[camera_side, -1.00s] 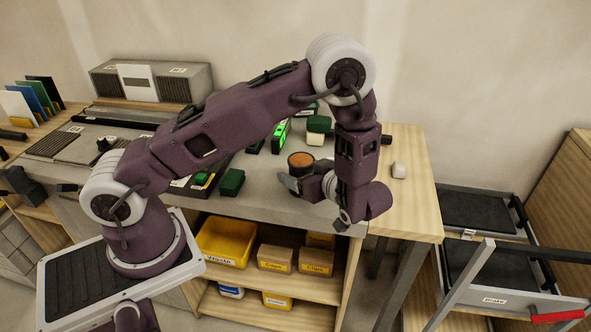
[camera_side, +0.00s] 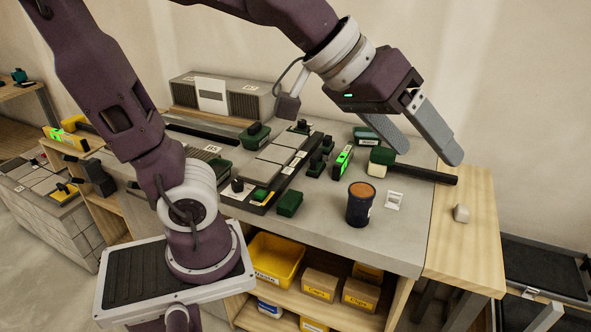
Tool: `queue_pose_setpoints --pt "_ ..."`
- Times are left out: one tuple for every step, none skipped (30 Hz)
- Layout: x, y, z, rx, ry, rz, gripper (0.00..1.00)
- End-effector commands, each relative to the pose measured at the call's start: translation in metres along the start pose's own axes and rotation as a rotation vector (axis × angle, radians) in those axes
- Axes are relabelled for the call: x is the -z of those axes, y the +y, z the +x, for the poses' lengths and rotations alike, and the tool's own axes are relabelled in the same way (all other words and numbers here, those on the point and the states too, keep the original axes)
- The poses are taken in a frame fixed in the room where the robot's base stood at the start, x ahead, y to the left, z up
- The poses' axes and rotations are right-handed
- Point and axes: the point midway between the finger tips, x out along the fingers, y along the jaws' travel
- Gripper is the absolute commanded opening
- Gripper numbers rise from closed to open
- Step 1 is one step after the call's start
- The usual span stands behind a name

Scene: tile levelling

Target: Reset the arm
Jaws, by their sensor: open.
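My gripper (camera_side: 420,150) is high over the right part of the grey worktop, its two grey fingers spread apart with nothing between them. It points down and to the right. Below it, a dark cup with an orange-brown top (camera_side: 361,203) stands upright on the worktop (camera_side: 400,250), apart from the fingers. The left finger partly covers the area around a green block (camera_side: 368,136) behind it. A green-and-white block (camera_side: 380,161) is just under the fingers in the picture; I cannot tell the height gap.
A black bar (camera_side: 430,174) lies at the right. A green-lit level (camera_side: 343,161), grey tiles (camera_side: 270,155) and several green blocks fill the middle. A small white block (camera_side: 461,213) sits on the wooden side table (camera_side: 472,255). A yellow bin (camera_side: 275,260) is on the shelf below.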

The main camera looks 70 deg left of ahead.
Motion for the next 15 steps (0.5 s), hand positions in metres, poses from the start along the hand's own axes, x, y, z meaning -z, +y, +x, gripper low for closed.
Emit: queue_pose_setpoints --pt "-0.035 -0.023 -0.024 0.062 -0.051 0.084 0.74" --pt "-0.055 -0.038 -0.034 0.105 -0.088 0.125 0.74" --pt "-0.077 -0.056 -0.045 0.161 -0.130 0.167 0.74" --pt "-0.090 -0.068 -0.052 0.197 -0.155 0.190 0.74" --pt "-0.100 -0.078 -0.057 0.229 -0.177 0.206 0.74" --pt "-0.110 -0.088 -0.063 0.262 -0.198 0.221 0.74" --pt "-0.116 -0.094 -0.066 0.280 -0.211 0.228 0.74" --pt "-0.120 -0.098 -0.068 0.294 -0.218 0.234 0.74" --pt "-0.122 -0.100 -0.069 0.302 -0.226 0.237 0.74" --pt "-0.123 -0.101 -0.070 0.305 -0.228 0.238 0.74" --pt "-0.123 -0.101 -0.070 0.306 -0.228 0.239 0.74" --pt "-0.123 -0.101 -0.070 0.305 -0.228 0.239 0.74" --pt "-0.123 -0.101 -0.070 0.304 -0.228 0.239 0.74" --pt "-0.123 -0.101 -0.070 0.304 -0.228 0.239 0.74" --pt "-0.122 -0.101 -0.069 0.303 -0.228 0.239 0.74"
